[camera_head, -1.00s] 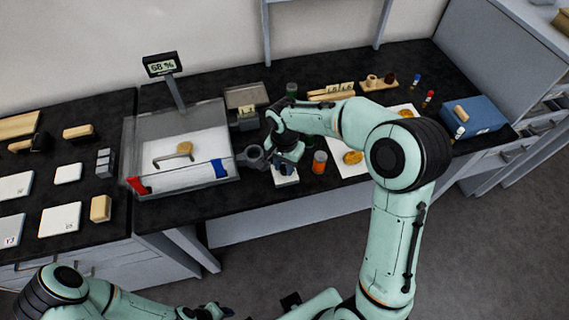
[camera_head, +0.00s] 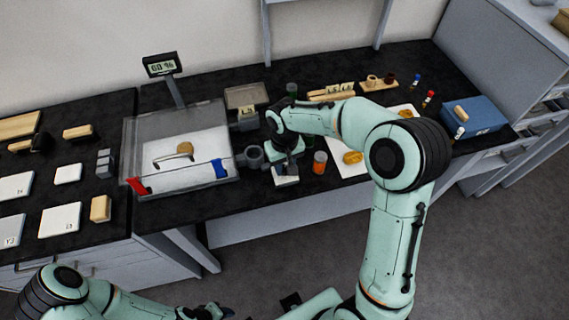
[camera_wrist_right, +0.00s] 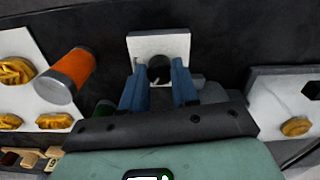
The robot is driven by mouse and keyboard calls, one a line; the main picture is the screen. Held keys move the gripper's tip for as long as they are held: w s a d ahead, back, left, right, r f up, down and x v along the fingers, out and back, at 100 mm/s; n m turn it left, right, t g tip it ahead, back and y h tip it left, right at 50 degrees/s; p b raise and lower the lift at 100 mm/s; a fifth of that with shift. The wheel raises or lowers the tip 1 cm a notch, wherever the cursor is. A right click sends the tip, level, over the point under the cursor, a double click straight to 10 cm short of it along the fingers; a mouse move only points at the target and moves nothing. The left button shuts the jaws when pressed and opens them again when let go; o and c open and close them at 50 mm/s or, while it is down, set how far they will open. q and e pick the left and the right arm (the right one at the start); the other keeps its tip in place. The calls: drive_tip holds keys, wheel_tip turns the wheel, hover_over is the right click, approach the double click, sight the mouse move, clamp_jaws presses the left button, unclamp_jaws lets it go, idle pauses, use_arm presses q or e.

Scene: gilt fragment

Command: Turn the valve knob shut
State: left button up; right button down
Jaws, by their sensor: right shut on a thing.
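My right gripper (camera_head: 285,163) points down over a small white block (camera_head: 286,181) at the front of the black bench. In the right wrist view its blue fingers (camera_wrist_right: 158,88) are shut on a dark round knob (camera_wrist_right: 159,68) in front of the white block (camera_wrist_right: 158,43). The fingers partly hide the knob, and its turn angle cannot be read. A display on a post (camera_head: 161,64) shows a percentage, hard to read, perhaps 60 %. My left gripper (camera_head: 212,312) is low at the bottom edge, away from the bench; its jaws are unclear.
A clear-walled box (camera_head: 130,165) with a gilt piece (camera_head: 185,147) and red and blue clips stands left of the gripper. A grey ring (camera_head: 254,155) is close by on the left, an orange jar (camera_head: 320,161) close on the right. A blue box (camera_head: 478,117) is at far right.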

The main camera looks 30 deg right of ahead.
sight(284, 168)
drive_tip(key=n, duration=0.3)
drive_tip(key=shift+r+n, duration=0.1)
drive_tip(key=shift+n, duration=0.2)
use_arm(q)
drive_tip(key=shift+w+r+p, duration=0.35)
drive_tip(key=shift+r, duration=0.15)
use_arm(e)
drive_tip(key=shift+w+n, duration=0.1)
drive_tip(key=shift+n, duration=1.8)
drive_tip(key=c, duration=0.8)
unclamp_jaws()
drive_tip(key=shift+c, duration=0.2)
use_arm(q)
drive_tip(key=shift+w+r+p, duration=0.65)
drive_tip(key=shift+w+r, duration=0.1)
drive_tip(key=shift+r, duration=0.1)
use_arm(e)
wheel_tip(284, 168, up, 13)
drive_tip(key=shift+r, duration=0.2)
